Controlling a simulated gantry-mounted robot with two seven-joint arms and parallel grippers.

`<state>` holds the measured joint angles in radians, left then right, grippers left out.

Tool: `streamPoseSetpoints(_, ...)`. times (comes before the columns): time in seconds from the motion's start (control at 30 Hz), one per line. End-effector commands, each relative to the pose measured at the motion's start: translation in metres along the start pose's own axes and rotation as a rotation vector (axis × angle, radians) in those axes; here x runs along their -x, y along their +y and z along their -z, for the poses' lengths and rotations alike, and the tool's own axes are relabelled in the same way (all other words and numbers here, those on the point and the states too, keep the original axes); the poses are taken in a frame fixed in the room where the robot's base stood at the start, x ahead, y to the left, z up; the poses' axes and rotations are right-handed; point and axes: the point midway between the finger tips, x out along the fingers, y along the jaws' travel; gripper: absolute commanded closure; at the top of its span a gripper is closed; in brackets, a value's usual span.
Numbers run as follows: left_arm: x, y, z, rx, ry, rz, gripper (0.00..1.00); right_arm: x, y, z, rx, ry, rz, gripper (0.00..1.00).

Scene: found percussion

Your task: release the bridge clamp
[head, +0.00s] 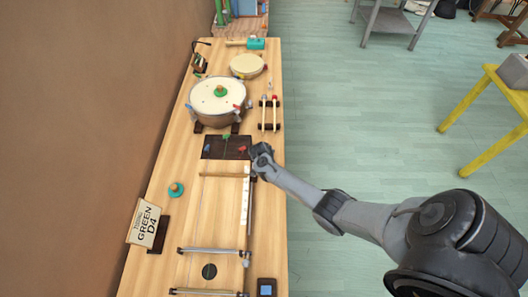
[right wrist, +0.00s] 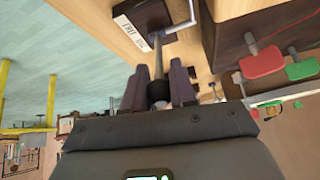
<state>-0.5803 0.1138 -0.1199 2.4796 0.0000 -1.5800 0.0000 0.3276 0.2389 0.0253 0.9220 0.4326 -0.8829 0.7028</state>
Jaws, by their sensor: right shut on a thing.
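My right gripper (head: 260,155) is at the right edge of the workbench, beside a dark box (head: 212,154). In the right wrist view the same gripper (right wrist: 160,80) is shut on the dark round knob (right wrist: 158,89) of a metal lever (right wrist: 159,50). The lever rises from a dark block (right wrist: 148,14) with a white label, whose text I cannot read surely. I take this for the bridge clamp. In the head view the gripper hides the lever. A long stringed frame (head: 247,205) lies on the bench in front of the dark box. My left gripper is not in view.
The dark box carries a red tab (right wrist: 262,62) and a green tab (right wrist: 302,70), close to my right gripper. A drum (head: 217,112) stands behind it. A sign (head: 147,225) reading "GREEN D4" stands at the left.

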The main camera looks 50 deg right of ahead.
Motion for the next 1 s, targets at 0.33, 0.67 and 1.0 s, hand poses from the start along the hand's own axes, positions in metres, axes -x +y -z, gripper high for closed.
streamPoseSetpoints(0.33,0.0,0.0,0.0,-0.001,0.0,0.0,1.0,-0.001,0.0,-0.004,0.004,-0.007,-0.002,0.53)
streamPoseSetpoints(0.67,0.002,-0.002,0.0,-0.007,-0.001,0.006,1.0,0.006,0.0,-0.002,0.004,-0.003,0.0,0.53)
streamPoseSetpoints(1.0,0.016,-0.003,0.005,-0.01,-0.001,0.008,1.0,0.053,0.0,-0.001,0.004,-0.003,0.001,0.53)
